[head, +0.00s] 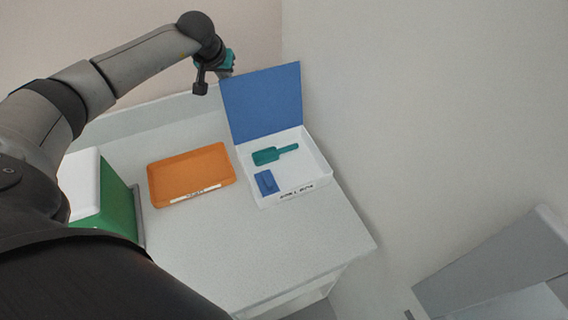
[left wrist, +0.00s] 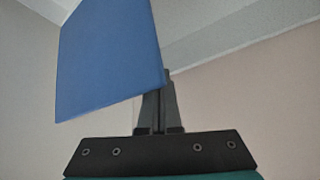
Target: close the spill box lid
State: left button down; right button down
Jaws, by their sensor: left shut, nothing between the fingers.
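The spill box (head: 318,170) is a white open tray at the right of the table. Its blue lid (head: 263,102) stands raised at the box's back edge. A teal scoop (head: 274,154) and a small blue item (head: 266,182) lie inside the box. My left gripper (head: 228,74) is behind the lid's upper left corner, its fingers mostly hidden in the head view. In the left wrist view the shut, empty fingers (left wrist: 158,100) are close to the lid (left wrist: 108,58), which covers part of the view; I cannot tell whether they touch. My right gripper is not in view.
An orange tray (head: 190,178) lies left of the spill box. A green and white box (head: 115,205) stands farther left, beside my arm. The table front (head: 270,245) is clear. Walls close in behind and to the right.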

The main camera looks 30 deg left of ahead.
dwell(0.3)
pick_arm(q)
jog(key=shift+s+d+r+p, duration=0.35)
jog(key=shift+s+d+p, duration=0.15)
jog(key=shift+d+p, duration=0.15)
jog(key=shift+s+d+r+p, duration=0.3)
jog(key=shift+s+d+p, duration=0.15)
jog(key=shift+s+d, duration=0.1)
jog(key=shift+s+d+r+p, duration=0.2)
jog(key=shift+s+d+p, duration=0.2)
jog(key=shift+d, duration=0.2)
jog(key=shift+s+d+r+p, duration=0.25)
jog(key=shift+s+d+p, duration=0.1)
jog(key=shift+s+d, duration=0.25)
jog(key=shift+s+d+r+p, duration=0.2)
jog(key=shift+s+d+p, duration=0.2)
jog(key=shift+d, duration=0.25)
jog(key=shift+r, duration=0.1)
notch_tip(320, 180, up, 8)
jog(key=p, duration=0.4)
send_over(228, 79)
jog(key=s+d, duration=0.2)
jog(key=d, duration=0.1)
jog(key=shift+s+d, duration=0.15)
jog(key=shift+d, duration=0.05)
